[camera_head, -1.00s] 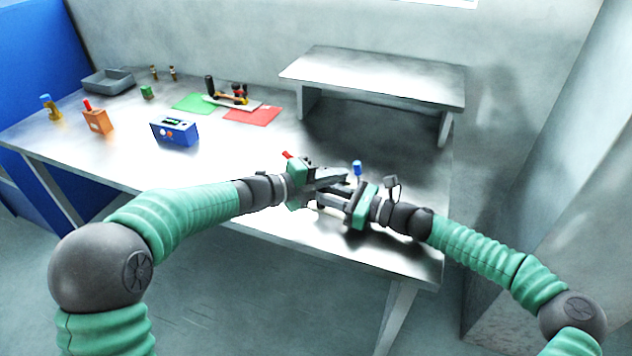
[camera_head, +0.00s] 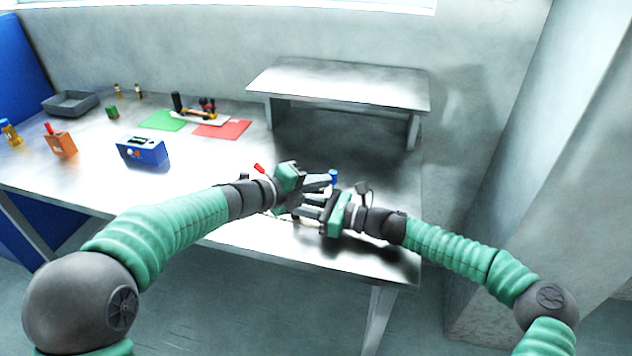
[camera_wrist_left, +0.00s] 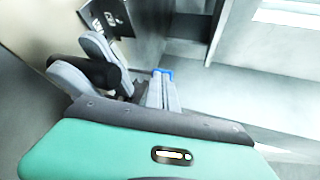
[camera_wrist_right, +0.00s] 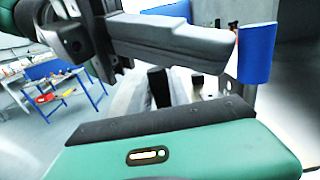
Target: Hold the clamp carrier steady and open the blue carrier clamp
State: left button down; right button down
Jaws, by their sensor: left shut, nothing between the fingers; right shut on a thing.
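The blue carrier clamp (camera_head: 333,177) shows as a short blue cylinder just beyond the fingers in the head view. It stands large at the right of the right wrist view (camera_wrist_right: 257,55). My left gripper (camera_head: 328,182) is shut and empty; its fingertips are close to the blue clamp, and in the left wrist view (camera_wrist_left: 162,85) they overlap it, contact unclear. My right gripper (camera_wrist_left: 105,72) is shut on a black post of the clamp carrier (camera_wrist_left: 113,76), which also shows in the right wrist view (camera_wrist_right: 158,85). Most of the carrier is hidden by the grippers.
A raised metal shelf (camera_head: 340,82) stands behind the grippers. A red piece (camera_head: 260,168) shows beside my left gripper. Left on the table are a blue box (camera_head: 143,152), an orange block (camera_head: 62,146), a grey tray (camera_head: 70,103) and green and red mats (camera_head: 222,129). The front right table is bare.

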aim_at(334, 184)
pick_arm(q)
jog(key=d+m+y, duration=0.1)
jog(key=s+d+m+y, duration=0.1)
jog(key=d, duration=0.1)
jog(key=shift+s+d+r, duration=0.1)
jog(key=shift+s+r, duration=0.1)
jog(key=shift+y, duration=0.3)
jog(key=shift+w+a+f, duration=0.3)
jog(key=shift+a+f, duration=0.1)
jog(key=shift+a, duration=0.3)
